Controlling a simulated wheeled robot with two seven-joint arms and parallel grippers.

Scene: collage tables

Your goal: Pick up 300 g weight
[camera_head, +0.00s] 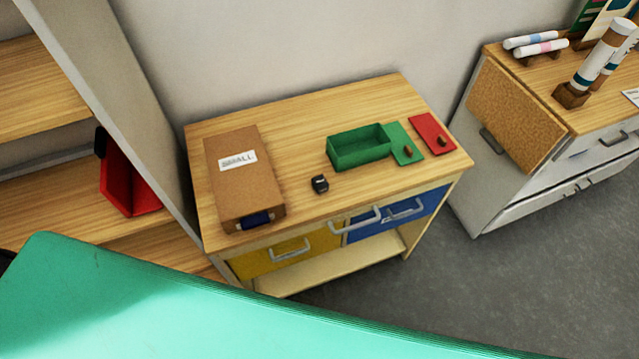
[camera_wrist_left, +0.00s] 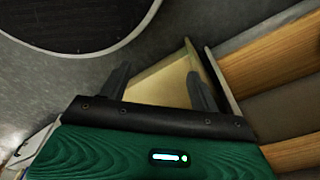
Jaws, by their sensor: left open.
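A small black object (camera_head: 320,184), which looks like the weight, stands on the wooden top of the drawer cabinet (camera_head: 295,122). It is right of the brown box marked SMALL and in front of the green tray. Any marking on it is too small to read. My left gripper (camera_wrist_left: 158,85) shows only in its wrist view. Its two dark fingers are apart, with nothing held between them. A pale wooden panel (camera_wrist_left: 160,85) lies beyond the fingers. The weight is not seen in the wrist view. My right gripper is not in view.
The cabinet top also holds the brown box (camera_head: 235,190), an open green tray (camera_head: 358,148), a green card (camera_head: 400,140) and a red card (camera_head: 430,133). Shelves with a red bin (camera_head: 128,185) stand left. A white cabinet (camera_head: 500,165) with rolls stands right.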

